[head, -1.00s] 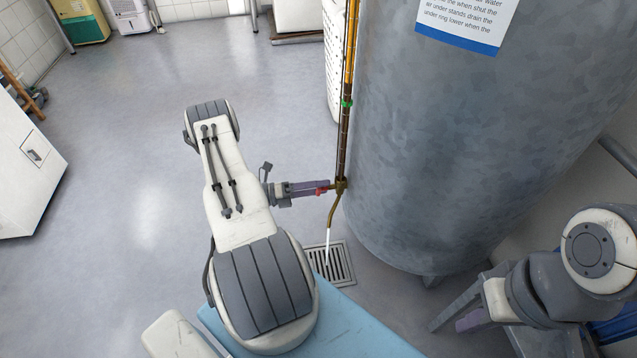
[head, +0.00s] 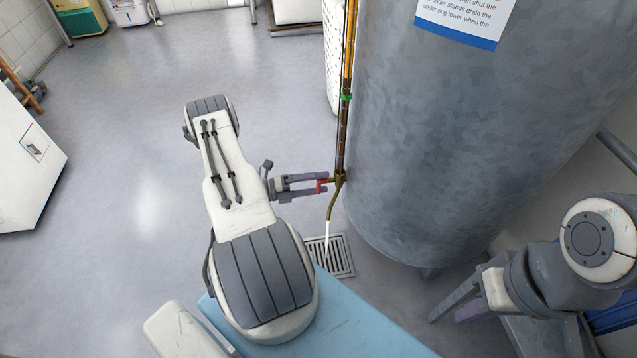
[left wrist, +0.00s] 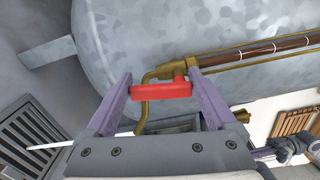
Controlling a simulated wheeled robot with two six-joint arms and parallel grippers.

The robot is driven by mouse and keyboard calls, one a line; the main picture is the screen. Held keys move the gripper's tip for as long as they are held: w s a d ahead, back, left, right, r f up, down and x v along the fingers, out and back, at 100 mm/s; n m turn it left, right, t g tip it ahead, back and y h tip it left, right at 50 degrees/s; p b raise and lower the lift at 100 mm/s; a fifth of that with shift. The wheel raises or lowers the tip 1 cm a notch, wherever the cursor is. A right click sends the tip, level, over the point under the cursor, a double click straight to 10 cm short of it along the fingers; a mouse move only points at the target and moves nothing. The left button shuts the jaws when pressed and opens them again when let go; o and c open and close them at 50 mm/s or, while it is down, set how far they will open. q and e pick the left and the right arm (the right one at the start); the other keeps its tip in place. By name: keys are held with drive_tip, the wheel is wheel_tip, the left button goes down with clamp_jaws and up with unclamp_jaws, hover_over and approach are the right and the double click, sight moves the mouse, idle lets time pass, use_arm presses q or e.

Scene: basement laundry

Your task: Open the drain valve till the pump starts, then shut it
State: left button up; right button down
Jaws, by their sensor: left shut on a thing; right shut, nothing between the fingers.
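The drain valve's red lever (left wrist: 160,91) lies crosswise between the purple fingers of my left gripper (left wrist: 160,88), which is shut on its ends. In the head view this left gripper (head: 318,185) meets the lever at the foot of the brass pipe. A white stream (head: 327,238) runs from the curved brass spout (head: 332,207) down to the floor drain (head: 341,256). A sight tube (head: 343,130) with a green ring (head: 346,97) rises beside the grey tank (head: 440,150). My right gripper (head: 470,311) is shut and empty, low at the right, partly hidden. No pump is identifiable.
A sign (head: 465,20) with partly cut-off text is on the tank. A white cabinet (head: 25,160) stands at the left. Open grey floor (head: 130,120) lies between it and the tank. A wooden item (left wrist: 295,122) shows in the left wrist view.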

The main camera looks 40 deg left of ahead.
use_arm(q)
drive_tip(key=o, duration=1.1)
drive_tip(key=shift+a, duration=0.1)
drive_tip(key=shift+c, duration=0.2)
drive_tip(key=p+v, duration=0.2)
drive_tip(key=v, duration=0.8)
drive_tip(key=shift+s+a, duration=0.2)
